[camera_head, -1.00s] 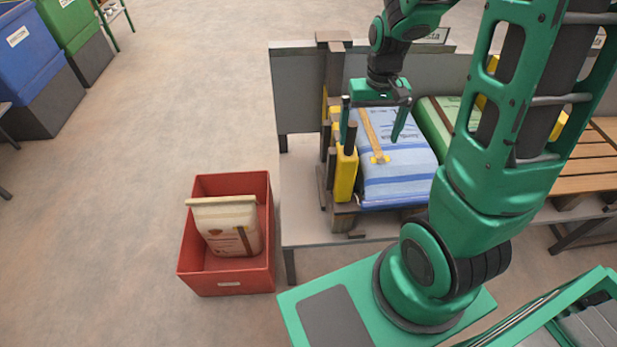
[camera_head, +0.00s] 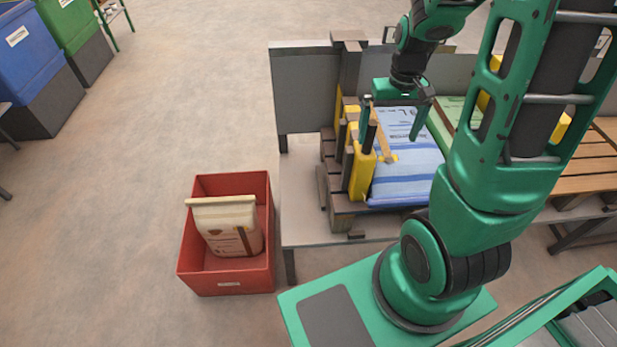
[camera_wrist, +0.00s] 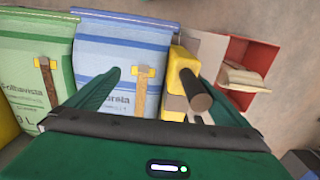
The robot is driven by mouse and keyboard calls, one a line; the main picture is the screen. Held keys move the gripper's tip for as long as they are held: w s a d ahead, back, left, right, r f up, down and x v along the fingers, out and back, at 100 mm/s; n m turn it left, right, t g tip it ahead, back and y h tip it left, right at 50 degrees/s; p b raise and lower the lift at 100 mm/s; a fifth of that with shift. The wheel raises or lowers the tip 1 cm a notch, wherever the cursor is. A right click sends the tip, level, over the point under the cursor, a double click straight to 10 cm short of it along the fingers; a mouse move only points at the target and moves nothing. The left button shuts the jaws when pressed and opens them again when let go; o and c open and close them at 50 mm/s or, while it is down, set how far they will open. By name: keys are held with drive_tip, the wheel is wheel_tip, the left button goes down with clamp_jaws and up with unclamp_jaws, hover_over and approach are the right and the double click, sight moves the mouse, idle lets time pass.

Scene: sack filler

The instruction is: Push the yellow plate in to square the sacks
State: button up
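The yellow plate (camera_head: 361,176) stands upright, leaning slightly, at the left side of the blue-and-white sack (camera_head: 408,165). Plate and sack look very close; contact is unclear. A dark round handle sticks up from the plate, which also shows in the wrist view (camera_wrist: 177,60). My gripper (camera_head: 391,140) is open above the sack's left part. In the wrist view (camera_wrist: 168,70), the handle lies between the fingers, close to the right one. A green sack (camera_head: 446,112) lies right of the blue one, partly hidden by my arm.

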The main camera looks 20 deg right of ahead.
sight(372, 133)
drive_tip(key=shift+s+d, duration=0.1)
drive_tip(key=shift+d, duration=0.15)
drive_tip(key=shift+w+a, duration=0.25)
drive_tip(key=shift+a, duration=0.55)
drive_tip(key=shift+w+a, duration=0.25)
drive_tip(key=shift+a, duration=0.5)
drive_tip(key=shift+w+a, duration=0.25)
drive_tip(key=shift+a, duration=0.55)
drive_tip(key=shift+r, duration=4.55)
drive_tip(key=s+d+r+m, duration=0.1)
drive_tip(key=s+d+m, duration=0.1)
drive_tip(key=s, duration=1.7)
drive_tip(key=shift+r+m, duration=0.4)
drive_tip(key=shift+m, duration=0.1)
